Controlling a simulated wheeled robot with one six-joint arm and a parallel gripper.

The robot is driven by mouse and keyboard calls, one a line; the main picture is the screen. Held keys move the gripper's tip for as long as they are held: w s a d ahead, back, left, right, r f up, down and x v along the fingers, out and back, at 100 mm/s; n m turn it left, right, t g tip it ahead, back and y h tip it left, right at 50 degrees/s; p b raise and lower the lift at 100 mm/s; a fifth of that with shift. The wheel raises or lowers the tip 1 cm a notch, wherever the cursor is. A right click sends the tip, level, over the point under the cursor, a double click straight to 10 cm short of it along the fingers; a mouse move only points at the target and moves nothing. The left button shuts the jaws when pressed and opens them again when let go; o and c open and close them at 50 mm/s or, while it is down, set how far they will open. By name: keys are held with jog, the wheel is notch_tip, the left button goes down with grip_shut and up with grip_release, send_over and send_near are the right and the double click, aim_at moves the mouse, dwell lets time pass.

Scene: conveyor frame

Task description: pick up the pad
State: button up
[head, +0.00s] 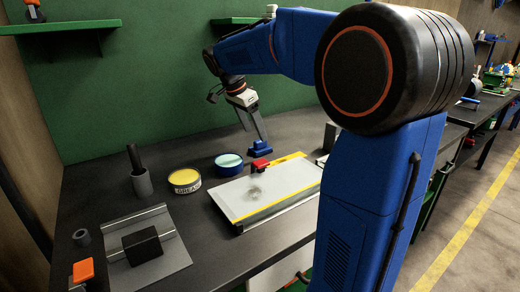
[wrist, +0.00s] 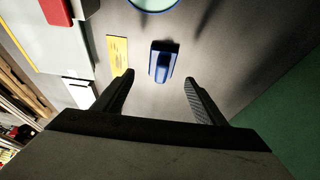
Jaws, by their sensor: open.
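The pad seems to be the blue block (head: 260,147) with a raised top, standing on the dark bench near the green back wall. In the wrist view the blue pad (wrist: 164,62) lies ahead of the fingertips, roughly between their lines and apart from both. My gripper (head: 255,126) hangs down close above the pad in the head view. In the wrist view my gripper (wrist: 158,80) is open, with nothing between its two dark fingers.
A pale panel (head: 285,180) with a yellow edge bears a red object (head: 260,165). A teal-topped blue tub (head: 228,168) and a yellow grease tin (head: 185,182) stand to the left. A black block (head: 142,246) lies on a grey plate (head: 170,270) at front left.

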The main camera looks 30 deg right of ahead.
aim_at(259, 140)
jog(key=shift+x, duration=3.65)
jog(key=shift+w, duration=0.2)
jog(key=shift+c, duration=0.4)
jog(key=c, duration=1.1)
jog(key=shift+o, duration=0.2)
jog(key=shift+r, duration=0.15)
notch_tip(259, 140, up, 10)
jog(key=shift+f, duration=0.1)
